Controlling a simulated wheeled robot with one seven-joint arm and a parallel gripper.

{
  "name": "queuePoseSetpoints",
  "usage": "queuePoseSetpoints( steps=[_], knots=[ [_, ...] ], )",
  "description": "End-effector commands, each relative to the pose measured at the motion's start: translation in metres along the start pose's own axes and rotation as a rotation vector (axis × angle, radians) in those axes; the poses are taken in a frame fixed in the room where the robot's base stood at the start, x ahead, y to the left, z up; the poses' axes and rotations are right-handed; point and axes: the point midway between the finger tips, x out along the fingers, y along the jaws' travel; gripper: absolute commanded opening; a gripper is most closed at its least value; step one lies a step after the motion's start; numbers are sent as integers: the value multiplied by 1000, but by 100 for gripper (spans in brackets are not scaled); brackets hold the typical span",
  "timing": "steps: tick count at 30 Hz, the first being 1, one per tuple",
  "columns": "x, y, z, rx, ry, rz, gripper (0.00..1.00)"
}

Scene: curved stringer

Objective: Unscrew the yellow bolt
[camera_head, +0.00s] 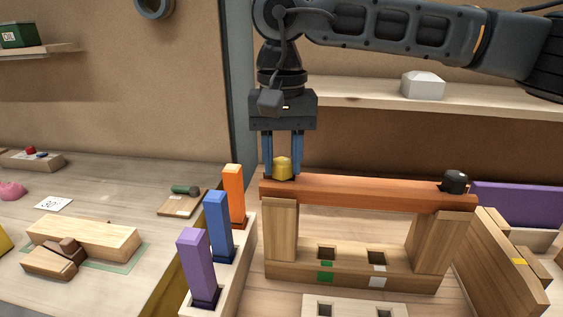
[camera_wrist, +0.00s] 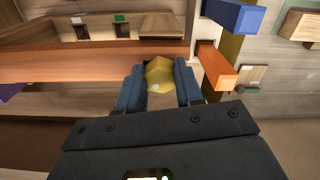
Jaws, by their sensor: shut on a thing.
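The yellow bolt (camera_head: 283,167) stands at the left end of the reddish-brown beam (camera_head: 370,189) in the head view. Its faceted head also shows in the wrist view (camera_wrist: 159,74). My gripper (camera_head: 283,172) points straight down over it. The two blue fingers are shut on the bolt head, one on each side, as the wrist view shows (camera_wrist: 160,88). The bolt's shaft is hidden; I cannot tell how far it sits in the beam. A black bolt (camera_head: 455,181) stands at the beam's right end.
The beam rests on two wooden posts above a base with square holes (camera_head: 350,262). Orange (camera_head: 233,194), blue (camera_head: 218,224) and purple (camera_head: 197,264) blocks stand upright in a holder at the left. Wooden boards (camera_head: 510,262) stand at the right. A shelf (camera_head: 370,97) runs behind.

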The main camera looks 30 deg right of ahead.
Motion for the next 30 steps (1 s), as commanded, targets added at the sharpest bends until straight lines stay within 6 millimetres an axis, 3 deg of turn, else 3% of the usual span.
queuePoseSetpoints(
  steps=[7,21,30],
  knots=[
    [0,0,0,-39,2,-1,0],
    [-3,3,-2,-600,4,-1,0],
    [-5,4,-2,-700,3,-1,0]
  ],
)
